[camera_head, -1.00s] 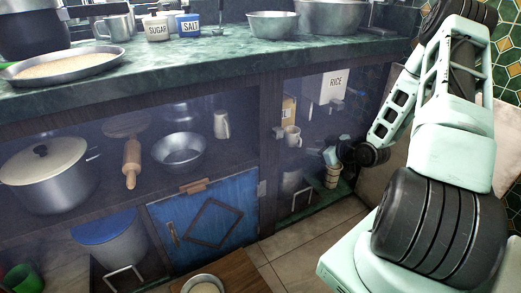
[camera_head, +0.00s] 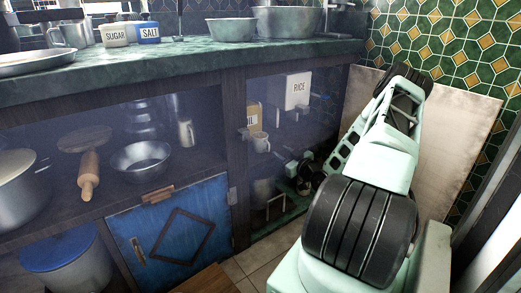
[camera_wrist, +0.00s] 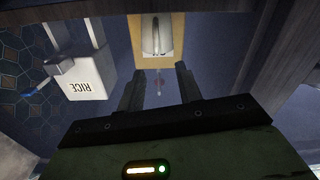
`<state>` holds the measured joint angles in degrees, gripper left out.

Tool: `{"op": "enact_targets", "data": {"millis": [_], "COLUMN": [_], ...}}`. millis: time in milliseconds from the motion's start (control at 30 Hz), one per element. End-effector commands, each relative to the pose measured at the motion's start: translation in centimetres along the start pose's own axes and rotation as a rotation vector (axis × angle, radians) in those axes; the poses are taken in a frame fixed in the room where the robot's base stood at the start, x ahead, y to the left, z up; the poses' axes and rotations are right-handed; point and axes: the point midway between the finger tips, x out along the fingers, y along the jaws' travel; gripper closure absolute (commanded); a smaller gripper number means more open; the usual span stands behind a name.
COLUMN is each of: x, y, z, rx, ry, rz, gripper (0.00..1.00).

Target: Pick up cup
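A white "RICE" box (camera_head: 298,91) stands right of the cup and also shows in the wrist view (camera_wrist: 87,75). A dark upright post (camera_head: 234,165) divides the cabinet left of the cup. The green countertop (camera_head: 190,57) lies above. A blue door (camera_head: 180,235) is lower left.

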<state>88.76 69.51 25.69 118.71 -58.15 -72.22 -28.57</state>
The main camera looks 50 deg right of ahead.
Motion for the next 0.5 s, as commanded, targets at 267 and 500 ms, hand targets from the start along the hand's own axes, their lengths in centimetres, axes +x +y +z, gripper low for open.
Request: {"op": "enact_targets", "data": {"millis": [267,500], "x": [2.7,5.7], "y": [0.0,0.5], "z": [0.1,0.5], "rx": [0.0,-0.002], "ry": [0.0,0.001], "rz": [-0.001,0.0], "gripper": [0.65,0.65]}}
